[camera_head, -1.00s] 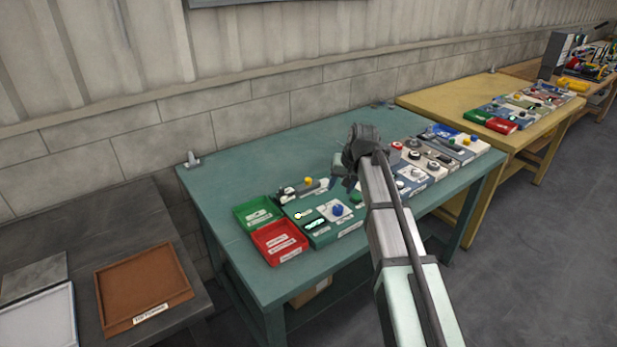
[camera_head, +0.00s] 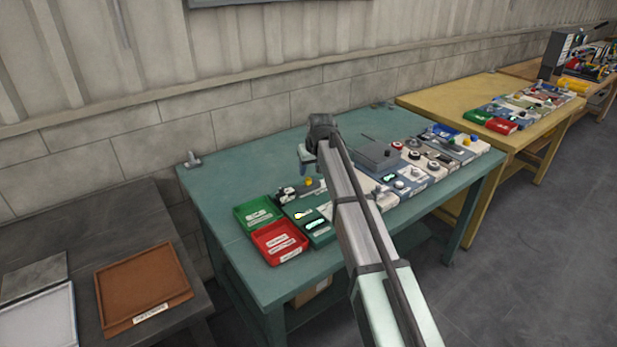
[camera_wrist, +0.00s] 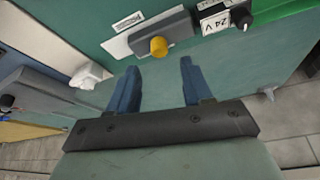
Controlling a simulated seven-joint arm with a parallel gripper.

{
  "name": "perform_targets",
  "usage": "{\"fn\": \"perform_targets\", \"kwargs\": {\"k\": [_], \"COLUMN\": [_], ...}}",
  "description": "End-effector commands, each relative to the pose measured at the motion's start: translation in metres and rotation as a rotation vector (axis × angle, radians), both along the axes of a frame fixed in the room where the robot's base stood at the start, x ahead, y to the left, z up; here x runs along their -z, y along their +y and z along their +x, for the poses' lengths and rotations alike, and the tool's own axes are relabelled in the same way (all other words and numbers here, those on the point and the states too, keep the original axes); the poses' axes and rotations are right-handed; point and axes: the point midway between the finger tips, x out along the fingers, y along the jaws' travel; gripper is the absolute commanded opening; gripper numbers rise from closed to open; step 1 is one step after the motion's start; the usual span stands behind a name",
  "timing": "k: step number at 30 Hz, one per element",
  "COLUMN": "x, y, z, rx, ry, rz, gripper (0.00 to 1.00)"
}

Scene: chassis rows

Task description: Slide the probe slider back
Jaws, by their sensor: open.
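A slider with a yellow knob (camera_wrist: 158,46) sits on a pale plate in a grey rail (camera_wrist: 175,31) in the wrist view. A small label lies beside it, too small to read, so I cannot confirm it names the probe slider. The yellow knob (camera_head: 308,182) also shows in the head view, at the back of the left green panel. My gripper (camera_wrist: 160,66) is open and empty. Its two blue fingers point toward the knob, one on each side of it in the picture, with a gap to it. In the head view my gripper (camera_head: 307,155) is above and behind the knob.
A black knob (camera_wrist: 242,18) with a "24 V" label stands right of the slider in the wrist view. Left of the panel are a green tray (camera_head: 258,215) and a red tray (camera_head: 279,243). A grey box (camera_head: 376,155) stands to the right.

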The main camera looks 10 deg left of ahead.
Motion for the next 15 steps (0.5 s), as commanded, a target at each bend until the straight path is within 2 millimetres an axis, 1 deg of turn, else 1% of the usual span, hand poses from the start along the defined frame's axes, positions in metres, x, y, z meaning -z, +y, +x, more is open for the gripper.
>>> {"fn": "perform_targets", "kwargs": {"k": [1,3,6,10,15], "x": [0.008,0.019,0.030,0.042,0.048], "y": [0.002,0.004,0.007,0.009,0.010], "z": [0.004,0.007,0.012,0.015,0.018], "rx": [0.000,0.000,0.001,0.001,0.001], "ry": [0.000,0.002,0.000,0.001,-0.001], "rz": [0.000,-0.001,0.000,0.000,0.001], "gripper": [0.50,0.50,0.50,0.50,0.50]}}
